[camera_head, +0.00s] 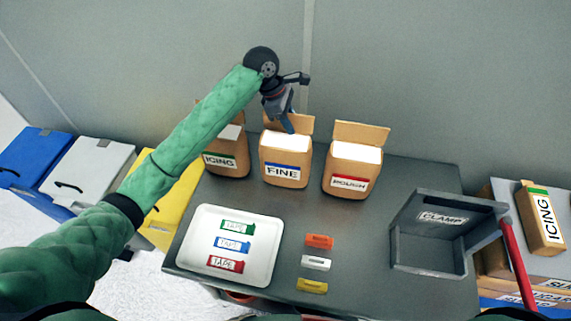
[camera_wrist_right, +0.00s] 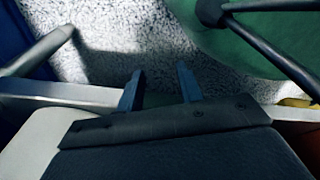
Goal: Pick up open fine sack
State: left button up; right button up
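The open fine sack (camera_head: 285,174), brown with a blue FINE label, stands upright on the dark table between the icing sack (camera_head: 226,161) and the rough sack (camera_head: 350,180). Its top flap is up and white contents show. My left gripper (camera_head: 287,123) points down at the back of the fine sack, and its fingertips overlap the raised flap. I cannot tell whether its fingers are apart or closed on the flap. My right gripper (camera_wrist_right: 159,88) shows in the right wrist view with its fingers apart and nothing between them, away from the sacks.
A white tray (camera_head: 192,268) with several tape pieces lies at the front left of the table (camera_head: 345,235). Orange, white and yellow clips (camera_head: 318,263) lie right of it. A grey clamp holder (camera_head: 432,262) stands at the right. A wall rises behind the sacks.

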pick_arm(q)
jog(key=shift+d+f, duration=0.1)
jog(key=shift+f, duration=0.1)
pick_arm(e)
jog(key=shift+w+a+r, duration=0.15)
jog(key=shift+w, duration=0.6)
pick_arm(q)
jog(key=shift+f+p, duration=0.2)
jog(key=shift+p, duration=0.55)
pick_arm(e)
jog(key=shift+r, duration=0.8)
pick_arm(q)
grip_shut()
dwell(0.6)
